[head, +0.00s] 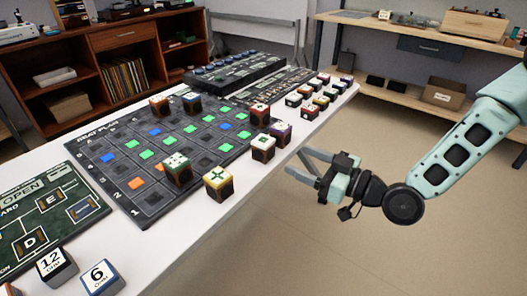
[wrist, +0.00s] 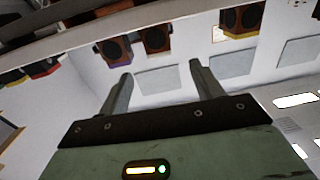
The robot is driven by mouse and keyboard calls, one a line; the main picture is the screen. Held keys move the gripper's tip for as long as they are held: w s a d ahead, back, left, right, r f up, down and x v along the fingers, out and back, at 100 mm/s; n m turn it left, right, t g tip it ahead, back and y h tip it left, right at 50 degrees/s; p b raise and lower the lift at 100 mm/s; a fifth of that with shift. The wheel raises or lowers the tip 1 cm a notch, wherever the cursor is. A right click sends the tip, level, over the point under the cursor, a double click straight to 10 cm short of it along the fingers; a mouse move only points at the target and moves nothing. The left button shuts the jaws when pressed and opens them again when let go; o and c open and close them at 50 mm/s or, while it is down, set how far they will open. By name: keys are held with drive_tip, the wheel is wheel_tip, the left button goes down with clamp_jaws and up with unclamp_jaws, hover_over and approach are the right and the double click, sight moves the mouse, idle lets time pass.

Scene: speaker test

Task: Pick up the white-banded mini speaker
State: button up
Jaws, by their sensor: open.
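Several small cube speakers with dark fronts, pale patterned tops and coloured bands stand on the table and the board. One with a pale top (head: 263,148) is beside a purple-banded speaker (head: 282,132) at the table's right edge; I cannot tell whether its band is white. My gripper (head: 298,163) is open and empty, off the table's right edge, just right of these two.
A black grid board (head: 120,185) with coloured squares lies on the white table (head: 265,185). A yellow-banded speaker (head: 218,182) stands near the front edge. Several more speakers (head: 315,98) are crowded at the far right end. Open floor (head: 370,250) lies below my gripper.

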sight(271, 147)
drive_tip(key=x, duration=1.1)
drive_tip(key=shift+w+f, duration=0.15)
drive_tip(key=shift+w, duration=0.1)
drive_tip(key=c, duration=1.1)
